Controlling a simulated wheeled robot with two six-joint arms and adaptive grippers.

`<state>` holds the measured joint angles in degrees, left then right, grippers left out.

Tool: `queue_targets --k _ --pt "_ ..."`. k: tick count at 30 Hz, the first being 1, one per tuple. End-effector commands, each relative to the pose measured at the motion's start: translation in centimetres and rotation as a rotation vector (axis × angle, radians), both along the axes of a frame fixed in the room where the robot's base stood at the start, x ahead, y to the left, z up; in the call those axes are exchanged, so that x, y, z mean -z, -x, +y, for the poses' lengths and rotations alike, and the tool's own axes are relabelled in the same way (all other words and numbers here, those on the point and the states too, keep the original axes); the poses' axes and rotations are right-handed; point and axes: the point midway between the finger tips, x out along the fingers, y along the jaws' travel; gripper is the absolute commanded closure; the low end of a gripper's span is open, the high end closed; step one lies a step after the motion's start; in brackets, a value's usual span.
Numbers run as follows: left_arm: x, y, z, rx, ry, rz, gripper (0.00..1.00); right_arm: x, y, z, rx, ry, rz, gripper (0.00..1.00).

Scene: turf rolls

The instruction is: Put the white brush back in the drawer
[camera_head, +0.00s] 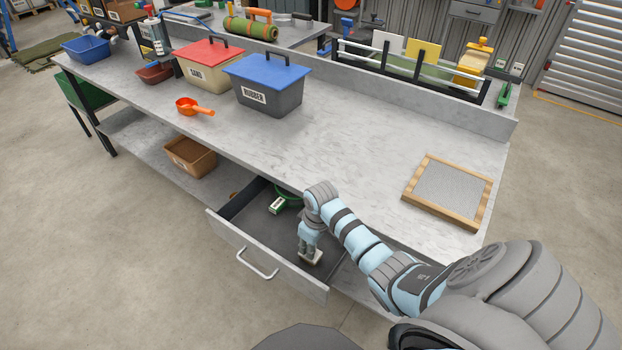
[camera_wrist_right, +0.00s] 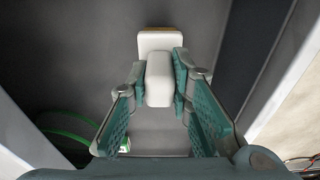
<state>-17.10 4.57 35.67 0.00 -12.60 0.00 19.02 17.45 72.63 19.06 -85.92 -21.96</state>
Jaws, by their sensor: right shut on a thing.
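The white brush (camera_wrist_right: 158,85) is between the fingers of my right gripper (camera_wrist_right: 161,88), inside the open drawer (camera_wrist_right: 100,40). In the head view the brush (camera_head: 311,259) shows below my right gripper (camera_head: 309,246), near the drawer's right end. I cannot tell whether the brush touches the drawer floor. The drawer (camera_head: 262,259) is pulled out from under the bench and has a metal handle. My right gripper is shut on the brush. My left gripper is not in view.
A green item with a label (camera_head: 277,205) lies at the back of the drawer. On the bench stand a blue-lidded bin (camera_head: 268,85), a red-lidded bin (camera_head: 209,63), an orange scoop (camera_head: 194,106) and a wood-framed screen (camera_head: 449,192). The middle bench top is clear.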

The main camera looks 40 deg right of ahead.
Motion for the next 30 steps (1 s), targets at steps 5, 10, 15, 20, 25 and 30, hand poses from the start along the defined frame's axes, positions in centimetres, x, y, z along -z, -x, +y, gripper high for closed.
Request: queue_targets --k 5,10,15,20,25,30 --pt "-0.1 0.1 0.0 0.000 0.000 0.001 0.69 0.0 0.0 0.0 0.000 0.000 0.000 1.00" --pt "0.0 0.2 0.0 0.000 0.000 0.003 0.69 0.1 0.0 0.0 0.000 0.000 0.000 0.61" --pt "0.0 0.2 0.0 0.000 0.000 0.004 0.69 0.0 0.0 0.0 0.000 0.000 0.000 0.60" --pt "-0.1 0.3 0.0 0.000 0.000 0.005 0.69 -0.2 0.0 0.0 0.000 0.001 0.000 0.60" --pt "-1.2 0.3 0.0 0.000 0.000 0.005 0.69 -2.6 0.2 -0.2 0.001 0.002 -0.002 0.60" --pt "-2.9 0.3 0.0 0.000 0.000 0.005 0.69 -7.2 0.7 -0.3 -0.001 0.003 -0.003 0.60"
